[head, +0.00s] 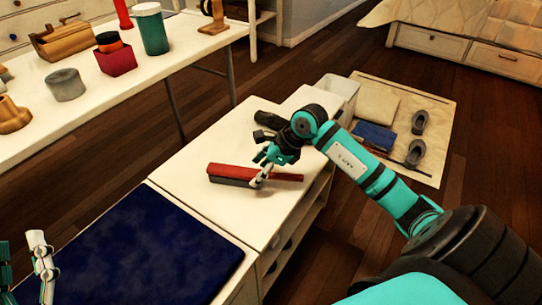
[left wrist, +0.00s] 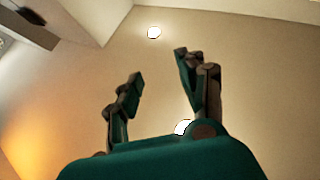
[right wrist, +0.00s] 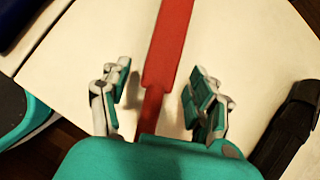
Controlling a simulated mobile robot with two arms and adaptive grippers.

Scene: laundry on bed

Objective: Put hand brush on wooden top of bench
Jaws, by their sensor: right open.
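The hand brush (head: 228,172) is red with a dark grey bristle side and lies on the pale bench top (head: 222,213). In the right wrist view the red brush (right wrist: 170,45) runs lengthwise, its narrow end passing between my fingers. My right gripper (head: 264,172) is open at the brush, with a finger on either side of it; the right wrist view shows gaps between the fingers (right wrist: 160,84) and the brush. My left gripper (head: 40,262) is at the lower left of the head view. Its fingers (left wrist: 158,72) are apart and empty in the left wrist view.
A dark blue cushion (head: 145,250) covers the bench's near part. A black object (right wrist: 290,130) lies beside my right gripper. A white table (head: 100,110) with cups and boxes stands at the left. A mat (head: 432,168) with shoes lies on the floor beyond.

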